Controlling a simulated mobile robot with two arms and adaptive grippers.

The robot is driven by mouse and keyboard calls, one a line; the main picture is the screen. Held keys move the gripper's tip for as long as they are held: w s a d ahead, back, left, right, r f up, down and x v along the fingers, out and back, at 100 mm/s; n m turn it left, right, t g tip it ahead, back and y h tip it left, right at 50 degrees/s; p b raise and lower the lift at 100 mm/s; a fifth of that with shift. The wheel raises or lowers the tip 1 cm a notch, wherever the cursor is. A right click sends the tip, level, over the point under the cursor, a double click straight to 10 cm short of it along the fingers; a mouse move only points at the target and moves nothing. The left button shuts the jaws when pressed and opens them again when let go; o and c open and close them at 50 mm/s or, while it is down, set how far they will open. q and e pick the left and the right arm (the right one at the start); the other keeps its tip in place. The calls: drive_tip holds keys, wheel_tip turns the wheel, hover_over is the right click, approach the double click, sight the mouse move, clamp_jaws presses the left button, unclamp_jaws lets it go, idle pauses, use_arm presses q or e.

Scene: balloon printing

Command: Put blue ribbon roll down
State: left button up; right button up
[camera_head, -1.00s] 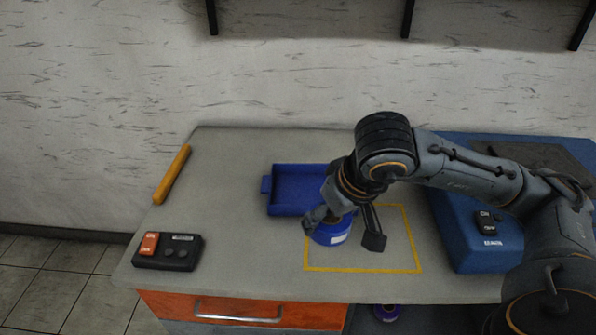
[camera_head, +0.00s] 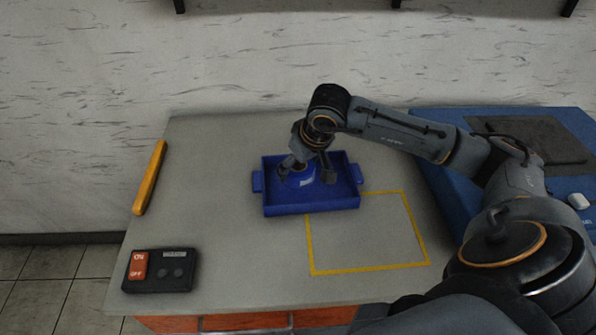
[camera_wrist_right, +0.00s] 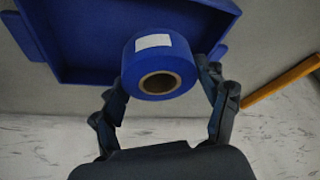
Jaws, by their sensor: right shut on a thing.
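The blue ribbon roll (camera_head: 299,180) is over the blue tray (camera_head: 312,210) in the head view, within its left half. My right gripper (camera_head: 308,174) comes from above and is shut on the roll. In the right wrist view the roll (camera_wrist_right: 158,62) shows its brown core and white label between the two fingers of my right gripper (camera_wrist_right: 160,90). The tray (camera_wrist_right: 80,74) lies behind it. I cannot tell whether the roll touches the tray floor. My left gripper is not in view.
A yellow square outline (camera_head: 368,268) marks bare table in front of the tray. A black control box (camera_head: 160,271) sits front left, and an orange-yellow stick (camera_head: 150,178) lies at the left edge. A blue machine (camera_head: 555,125) stands at the right.

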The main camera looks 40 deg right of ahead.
sight(298, 167)
drive_tip(key=w+f, duration=0.1)
drive_tip(key=d+f, duration=0.1)
drive_tip(key=shift+w+d+f, duration=0.1)
drive_tip(key=shift+w+f, duration=0.2)
drive_tip(key=shift+w, duration=0.05)
wheel_tip(298, 167, down, 2)
drive_tip(key=shift+s+f+p, duration=0.1)
drive_tip(key=shift+f+p, duration=0.1)
drive_tip(key=shift+p, duration=0.45)
drive_tip(key=shift+f, duration=0.25)
drive_tip(key=shift+f+b, duration=0.2)
drive_tip(key=shift+b, duration=0.15)
drive_tip(key=o, duration=1.2)
drive_tip(key=shift+r, duration=0.1)
drive_tip(key=shift+r, duration=0.1)
